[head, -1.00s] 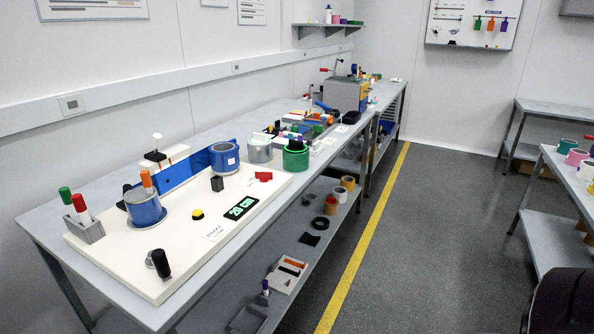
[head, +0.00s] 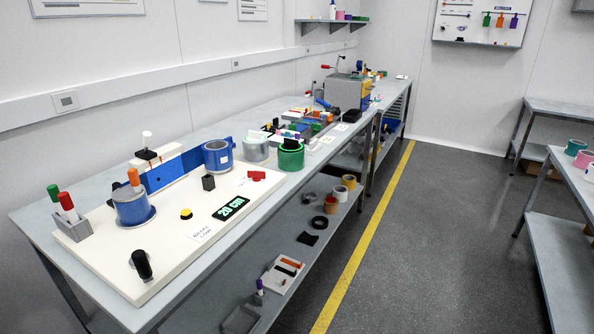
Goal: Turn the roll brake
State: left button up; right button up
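A cream board (head: 170,242) lies on the near bench. A blue roll (head: 132,207) stands at its left, with an orange-topped part rising from it. A blue strip (head: 175,173) runs from near it to a second blue roll (head: 218,155). A black upright knob (head: 142,264) stands at the board's near corner. A small red part (head: 256,176), a black block (head: 208,182) and a yellow-topped button (head: 186,214) are also on the board. No readable label tells which part is the roll brake. Neither of my grippers is in view.
A holder (head: 73,228) with green- and red-capped markers stands at the board's left end. Grey (head: 256,149) and green (head: 291,156) rolls stand beyond. The floor right of the yellow line (head: 362,240) is clear up to another bench (head: 550,240).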

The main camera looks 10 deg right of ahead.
aim_at(257, 176)
jog(key=l+u, duration=0.15)
jog(key=u, duration=0.25)
jog(key=i+l+u, duration=0.1)
jog(key=l+u, duration=0.15)
jog(key=u, duration=0.15)
jog(key=l+u, duration=0.2)
jog(key=u, duration=0.15)
jog(key=l+u, duration=0.4)
jog(key=l, duration=0.45)
jog(key=k+l, duration=0.1)
jog(key=l, duration=0.3)
jog(key=k+l+u, duration=0.15)
jog(key=l, duration=0.3)
